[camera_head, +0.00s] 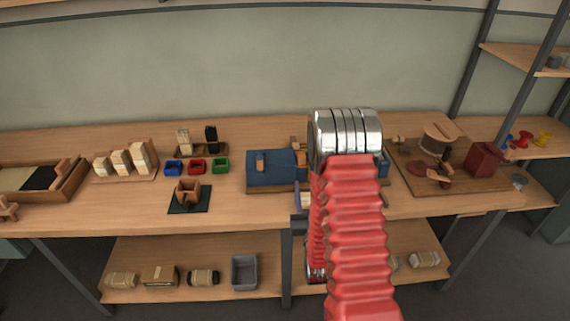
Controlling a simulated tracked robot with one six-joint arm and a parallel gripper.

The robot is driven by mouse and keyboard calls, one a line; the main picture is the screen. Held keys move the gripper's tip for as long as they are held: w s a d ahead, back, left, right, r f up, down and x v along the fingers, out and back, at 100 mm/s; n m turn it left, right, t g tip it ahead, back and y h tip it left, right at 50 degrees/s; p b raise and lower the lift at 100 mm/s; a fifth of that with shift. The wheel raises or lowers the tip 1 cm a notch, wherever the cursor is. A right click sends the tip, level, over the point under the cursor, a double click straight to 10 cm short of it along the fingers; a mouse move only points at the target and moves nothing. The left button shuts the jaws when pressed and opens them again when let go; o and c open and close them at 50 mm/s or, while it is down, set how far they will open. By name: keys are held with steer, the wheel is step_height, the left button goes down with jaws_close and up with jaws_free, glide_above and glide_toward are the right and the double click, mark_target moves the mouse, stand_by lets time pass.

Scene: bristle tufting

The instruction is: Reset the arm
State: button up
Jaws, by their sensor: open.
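My own arm (352,230) rises from the bottom of the view in red ribbed sleeves. It bends at a silver joint (347,132) over the bench. A second red sleeve (317,220) runs down behind the front one, toward a small silver part below the bench front edge. My gripper's fingers cannot be made out; the arm hides that area. The arm covers part of a blue machine (272,168) in the middle of the wooden bench (225,222).
Left on the bench are a tray (72,184), pale blocks (121,161), blue (173,167), red (196,166) and green (220,165) bins, and a small wooden holder (187,191). Right are a board (408,172) with a spool (436,144) and a red box (483,160). A lower shelf (130,262) holds a grey bin (244,271).

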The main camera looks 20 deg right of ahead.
steer(key=shift+w+a+r, duration=0.15)
steer(key=shift+w+r, duration=0.25)
steer(key=a+r+n+g+y, duration=0.2)
steer(key=a+r+g+y, duration=0.2)
steer(key=a+r+g, duration=0.45)
steer(key=s+a+r+g, duration=0.1)
steer(key=s+a+r, duration=0.2)
steer(key=s, duration=0.6)
steer(key=s+a+r+n+g+y, duration=0.1)
steer(key=s+a+r+g, duration=0.1)
steer(key=s, duration=0.7)
steer(key=s+a+r+g+y, duration=0.1)
steer(key=s+a+r, duration=0.3)
steer(key=s, duration=0.5)
steer(key=shift+s+a+n+g, duration=0.2)
steer(key=shift+n+g, duration=0.1)
steer(key=shift+g, duration=0.15)
